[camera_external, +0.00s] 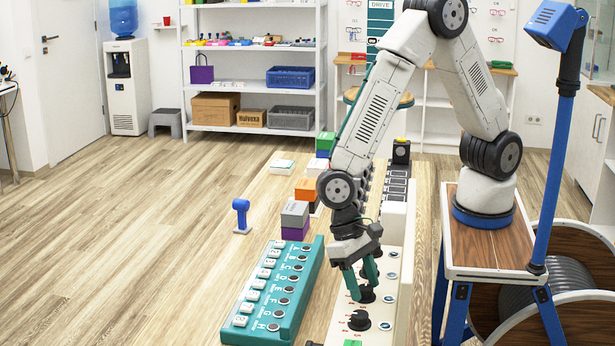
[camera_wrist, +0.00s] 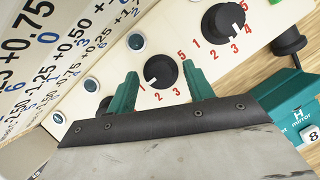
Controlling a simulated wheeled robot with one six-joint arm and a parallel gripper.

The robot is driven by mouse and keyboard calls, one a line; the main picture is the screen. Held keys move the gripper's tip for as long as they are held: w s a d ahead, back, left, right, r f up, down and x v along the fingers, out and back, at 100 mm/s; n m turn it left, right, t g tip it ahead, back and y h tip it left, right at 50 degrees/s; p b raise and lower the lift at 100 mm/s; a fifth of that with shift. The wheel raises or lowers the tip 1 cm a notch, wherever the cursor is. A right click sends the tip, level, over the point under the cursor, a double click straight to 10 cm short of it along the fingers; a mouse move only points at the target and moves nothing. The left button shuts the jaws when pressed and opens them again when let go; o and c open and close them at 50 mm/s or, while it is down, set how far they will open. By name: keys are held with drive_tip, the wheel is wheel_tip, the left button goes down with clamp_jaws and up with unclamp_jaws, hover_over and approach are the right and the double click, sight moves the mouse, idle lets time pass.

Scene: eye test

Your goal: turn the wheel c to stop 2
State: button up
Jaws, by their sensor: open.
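A cream panel (camera_external: 391,318) carries a row of black wheels with red numbers. In the wrist view one black wheel (camera_wrist: 161,71) sits between my gripper's (camera_wrist: 160,72) two teal fingers, which are open on either side of it. Its white mark points between 1 and 2, nearer to 1. Contact with the fingers is not clear. A second wheel (camera_wrist: 222,19) to the upper right has its mark near 3 and 4. In the external view my gripper (camera_external: 363,289) is down over a wheel, with another wheel (camera_external: 359,320) nearer the camera. I cannot read which wheel is c.
A teal box (camera_external: 310,288) with lettered buttons lies left of the panel. Grey and purple blocks (camera_external: 295,213) and an orange block (camera_external: 306,189) stand behind it. A blue post (camera_external: 241,214) stands to the left. In the wrist view a lens chart (camera_wrist: 65,40) fills the upper left.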

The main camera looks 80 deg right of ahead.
drive_tip(key=c, duration=1)
drive_tip(key=shift+o, duration=0.2)
drive_tip(key=shift+n, duration=0.3)
drive_tip(key=n+h, duration=0.1)
drive_tip(key=n, duration=0.3)
drive_tip(key=shift+a+h, duration=0.2)
drive_tip(key=shift+h, duration=0.2)
drive_tip(key=shift+a+n+h, duration=0.15)
drive_tip(key=shift+n+h, duration=0.75)
drive_tip(key=shift+n, duration=1.6)
